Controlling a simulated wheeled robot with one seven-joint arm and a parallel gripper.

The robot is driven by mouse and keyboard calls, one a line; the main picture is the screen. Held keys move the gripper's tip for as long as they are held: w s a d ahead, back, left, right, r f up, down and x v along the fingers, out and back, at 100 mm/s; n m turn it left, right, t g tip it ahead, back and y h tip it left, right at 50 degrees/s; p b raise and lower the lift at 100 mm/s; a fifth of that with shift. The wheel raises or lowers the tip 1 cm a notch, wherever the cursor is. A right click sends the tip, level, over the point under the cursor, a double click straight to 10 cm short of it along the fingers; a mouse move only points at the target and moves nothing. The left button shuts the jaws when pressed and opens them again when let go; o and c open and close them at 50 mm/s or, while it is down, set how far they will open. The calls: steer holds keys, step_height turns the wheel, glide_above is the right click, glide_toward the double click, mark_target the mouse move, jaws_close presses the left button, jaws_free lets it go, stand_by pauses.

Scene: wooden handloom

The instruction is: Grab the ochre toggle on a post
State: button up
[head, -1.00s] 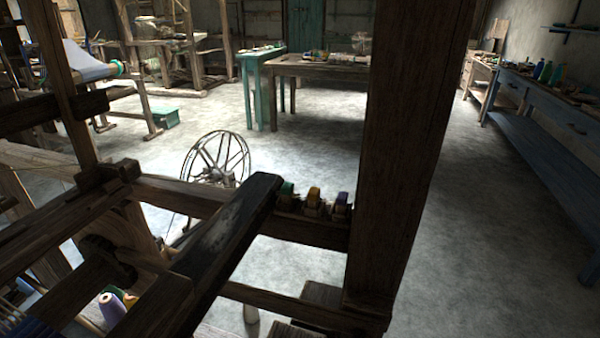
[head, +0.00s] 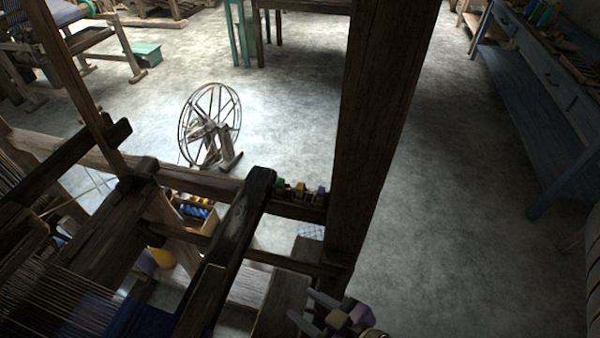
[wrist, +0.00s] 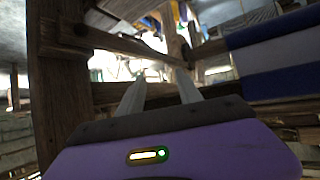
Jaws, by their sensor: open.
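The ochre toggle (head: 300,188) sits in a short row on a dark crossbeam of the loom, in the head view's middle. A green toggle (head: 280,184) is on its left and a purple one (head: 320,192) on its right, close to the thick upright post. My gripper (head: 302,305) is at the bottom of the head view, lower and nearer than the toggles and well apart from them. Its two grey fingers are spread and empty, also in the wrist view (wrist: 160,76). I cannot make out the ochre toggle in the wrist view.
The thick post (head: 378,120) rises just right of the toggles. A dark slanting beam (head: 240,225) lies to their left. A spinning wheel (head: 210,125) stands behind. A blue bench (head: 545,95) is at the right, with clear floor before it.

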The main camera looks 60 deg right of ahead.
steer(key=w+d+f+m+h, duration=0.1)
steer(key=w+d+m+h, duration=0.15)
steer(key=w, duration=0.25)
steer(key=m+g+h, duration=0.7)
steer(key=m+h, duration=0.2)
steer(key=m, duration=0.2)
glide_toward(299, 189)
steer(key=x, duration=0.4)
steer(key=shift+n+y, duration=0.25)
steer(key=p+x, duration=0.1)
steer(key=x, duration=0.2)
steer(key=p+x, duration=0.2)
steer(key=x, duration=0.1)
steer(key=shift+w+d, duration=0.15)
steer(key=shift+d, duration=0.25)
jaws_close()
